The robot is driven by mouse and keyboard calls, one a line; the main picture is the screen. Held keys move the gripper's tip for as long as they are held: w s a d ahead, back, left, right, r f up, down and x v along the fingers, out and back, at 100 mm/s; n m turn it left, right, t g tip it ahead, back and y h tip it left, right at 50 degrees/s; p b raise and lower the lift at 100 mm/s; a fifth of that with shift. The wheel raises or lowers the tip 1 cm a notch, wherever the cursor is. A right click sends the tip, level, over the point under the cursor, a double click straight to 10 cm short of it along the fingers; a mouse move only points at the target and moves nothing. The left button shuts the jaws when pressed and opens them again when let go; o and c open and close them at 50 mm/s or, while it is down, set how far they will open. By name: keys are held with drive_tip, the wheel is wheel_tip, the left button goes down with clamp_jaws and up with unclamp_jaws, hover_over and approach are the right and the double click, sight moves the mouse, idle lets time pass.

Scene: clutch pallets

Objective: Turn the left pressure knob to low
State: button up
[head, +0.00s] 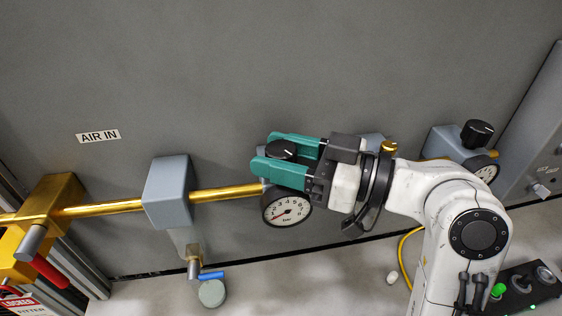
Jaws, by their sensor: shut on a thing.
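The left pressure knob (281,150) is black and round and sits above a round white gauge (287,209) marked in bar. My gripper (271,154) has teal fingers, one on each side of this knob, and is shut on it. The gauge's red needle points to the lower left, near the low end of its scale. The regulator body under the knob is mostly hidden by my gripper. Another black knob (477,133) stands at the right above a second gauge (486,174), clear of my gripper.
A brass pipe (105,207) runs along the grey wall through a blue-grey block (168,190). A red handle (50,271) is at the lower left. A yellow hose (402,250) hangs below my arm. The wall above is clear.

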drive_tip(key=shift+n+g+b, duration=0.55)
drive_tip(key=shift+n+g, duration=0.25)
drive_tip(key=shift+g, duration=0.2)
drive_tip(key=shift+r+g+y, duration=0.1)
drive_tip(key=shift+g+y, duration=0.2)
drive_tip(key=shift+g, duration=0.1)
drive_tip(key=o, duration=0.9)
drive_tip(key=shift+o, duration=0.2)
